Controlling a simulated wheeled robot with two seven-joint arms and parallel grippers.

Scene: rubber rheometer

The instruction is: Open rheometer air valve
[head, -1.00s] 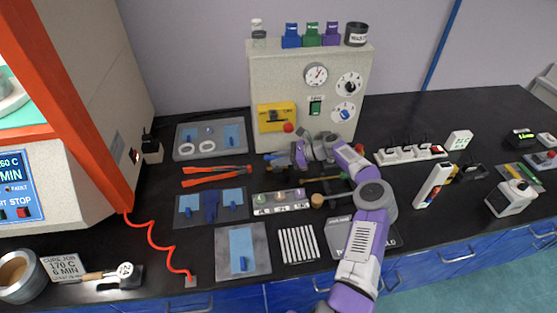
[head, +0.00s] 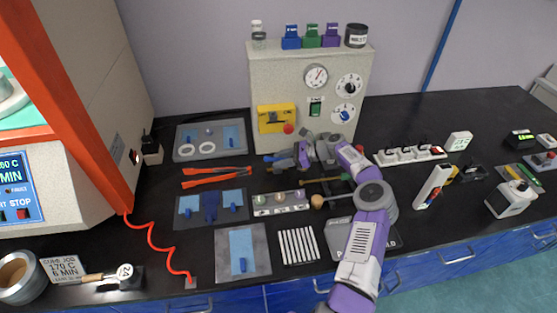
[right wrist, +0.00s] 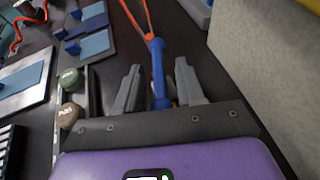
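The rheometer's beige control box (head: 262,80) stands at the back of the bench. On its front are a yellow plate (head: 265,123) with a dark handle, and a red knob (head: 288,129) at the plate's lower right. My right gripper (head: 281,160) is low in front of the box, pointing left, below the red knob. In the right wrist view its two grey fingers (right wrist: 158,88) are apart, with a blue handle (right wrist: 157,70) in the gap between them and space on both sides. My left gripper is out of view.
Orange tongs (head: 215,172) lie left of my right gripper. A tray with white rings (head: 180,150) is behind them. A strip of small pots (head: 280,209) and a wooden-handled tool (head: 318,201) lie in front. A power strip (head: 400,157) is to the right.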

